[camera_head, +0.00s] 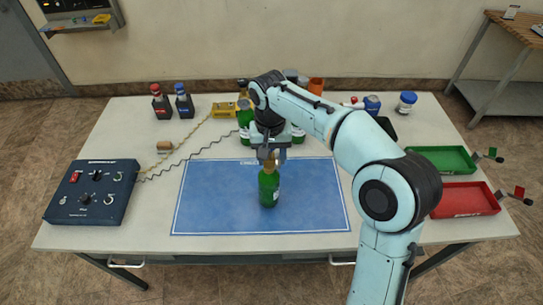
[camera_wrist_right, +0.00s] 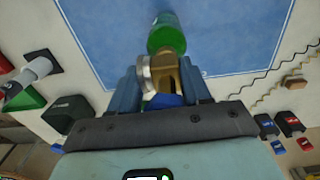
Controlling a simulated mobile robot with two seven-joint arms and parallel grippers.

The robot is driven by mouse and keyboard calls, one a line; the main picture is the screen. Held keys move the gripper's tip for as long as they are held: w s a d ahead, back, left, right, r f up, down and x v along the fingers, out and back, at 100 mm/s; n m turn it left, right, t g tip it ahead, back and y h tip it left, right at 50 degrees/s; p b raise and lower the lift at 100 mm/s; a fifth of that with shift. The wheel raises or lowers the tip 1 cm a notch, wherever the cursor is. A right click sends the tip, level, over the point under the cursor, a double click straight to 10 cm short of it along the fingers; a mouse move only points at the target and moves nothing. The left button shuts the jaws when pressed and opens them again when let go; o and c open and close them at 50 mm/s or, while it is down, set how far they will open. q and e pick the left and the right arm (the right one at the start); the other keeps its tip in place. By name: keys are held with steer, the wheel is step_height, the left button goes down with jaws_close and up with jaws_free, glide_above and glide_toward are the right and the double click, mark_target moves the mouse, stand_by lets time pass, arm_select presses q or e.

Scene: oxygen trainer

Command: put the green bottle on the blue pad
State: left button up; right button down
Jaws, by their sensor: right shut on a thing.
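The green bottle (camera_head: 269,188) is upright over the middle of the blue pad (camera_head: 215,200); I cannot tell whether its base touches the pad. My right gripper (camera_head: 268,157) is above it, shut on its neck. In the right wrist view the green bottle (camera_wrist_right: 166,36) extends from between the fingers of my right gripper (camera_wrist_right: 165,75), with the blue pad (camera_wrist_right: 235,35) behind it. My left gripper is not in view.
A control box (camera_head: 92,191) stands left of the pad, with cables running to a yellow device (camera_head: 224,109). Another green bottle (camera_head: 245,118) and several containers stand behind my right arm. A green tray (camera_head: 443,158) and a red tray (camera_head: 465,200) are at the right.

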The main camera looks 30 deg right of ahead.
steer(key=shift+w+f, duration=0.1)
steer(key=c, duration=0.5)
jaws_free()
step_height(320, 180, up, 12)
steer(key=p, duration=0.3)
steer(key=shift+a, duration=0.15)
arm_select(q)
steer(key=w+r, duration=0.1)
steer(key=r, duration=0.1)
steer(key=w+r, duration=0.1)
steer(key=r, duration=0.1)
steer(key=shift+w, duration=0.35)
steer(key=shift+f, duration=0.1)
